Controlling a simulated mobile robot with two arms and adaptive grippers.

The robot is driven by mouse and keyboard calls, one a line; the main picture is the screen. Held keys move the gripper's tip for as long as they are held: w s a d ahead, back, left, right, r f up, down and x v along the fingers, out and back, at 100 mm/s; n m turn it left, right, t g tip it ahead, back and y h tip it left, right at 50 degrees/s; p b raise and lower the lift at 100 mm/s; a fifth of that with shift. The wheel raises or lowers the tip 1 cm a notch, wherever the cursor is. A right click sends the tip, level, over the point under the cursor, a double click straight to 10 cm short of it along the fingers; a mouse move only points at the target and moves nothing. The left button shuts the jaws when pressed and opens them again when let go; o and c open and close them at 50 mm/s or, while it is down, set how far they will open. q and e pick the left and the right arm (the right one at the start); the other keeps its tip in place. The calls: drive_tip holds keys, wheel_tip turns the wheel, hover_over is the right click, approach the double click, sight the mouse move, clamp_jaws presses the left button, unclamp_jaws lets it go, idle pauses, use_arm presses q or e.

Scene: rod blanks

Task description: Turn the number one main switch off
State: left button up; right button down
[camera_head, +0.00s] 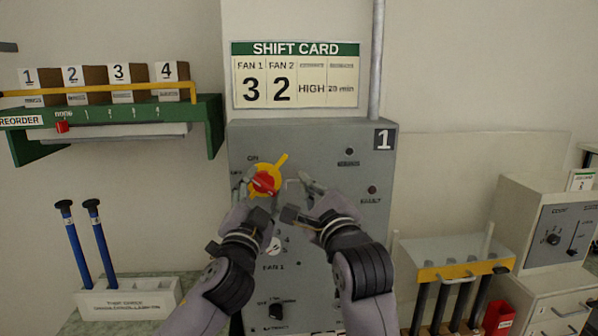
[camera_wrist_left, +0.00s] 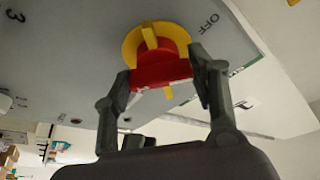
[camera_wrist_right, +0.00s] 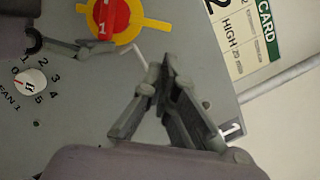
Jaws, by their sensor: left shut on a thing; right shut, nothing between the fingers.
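The main switch is a red knob (camera_head: 265,183) on a yellow disc with a yellow bar (camera_head: 282,160), on the grey cabinet (camera_head: 315,145) marked 1. My left gripper (camera_head: 262,195) is shut on the red knob. The left wrist view shows the knob (camera_wrist_left: 160,66) between both fingers, with OFF lettered on the panel nearby. In the right wrist view the knob (camera_wrist_right: 112,18) bears a 1. The bar slants up to the right in the head view. My right gripper (camera_head: 306,184) is shut and empty, right of the knob; its fingertips show in its wrist view (camera_wrist_right: 164,75).
A thin pale rod (camera_wrist_right: 130,55) shows between the knob and my right fingertips. The FAN 1 dial (camera_wrist_right: 30,82) is lower on the panel, partly behind my arms in the head view. The shift card (camera_head: 296,75) hangs above. A green shelf (camera_head: 215,125) stands left, a holder with tools (camera_head: 465,270) right.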

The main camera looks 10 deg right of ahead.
sight(291, 161)
drive_tip(key=x, duration=0.6)
drive_tip(key=shift+w, duration=0.25)
drive_tip(key=shift+a, duration=0.1)
drive_tip(key=shift+a+r+n, duration=0.3)
drive_tip(key=shift+r+n, duration=0.1)
drive_tip(key=shift+n, duration=0.2)
use_arm(q)
drive_tip(key=shift+d, duration=0.15)
use_arm(e)
drive_tip(key=shift+s+r, duration=0.1)
use_arm(q)
drive_tip(key=shift+s, duration=0.1)
use_arm(e)
drive_tip(key=shift+a+r+n, duration=0.1)
drive_tip(key=shift+a+n, duration=0.05)
drive_tip(key=shift+n, duration=0.15)
use_arm(q)
drive_tip(key=o, duration=1.6)
use_arm(e)
drive_tip(key=shift+a, duration=0.1)
use_arm(q)
drive_tip(key=shift+o, duration=0.4)
use_arm(e)
drive_tip(key=shift+d, duration=0.2)
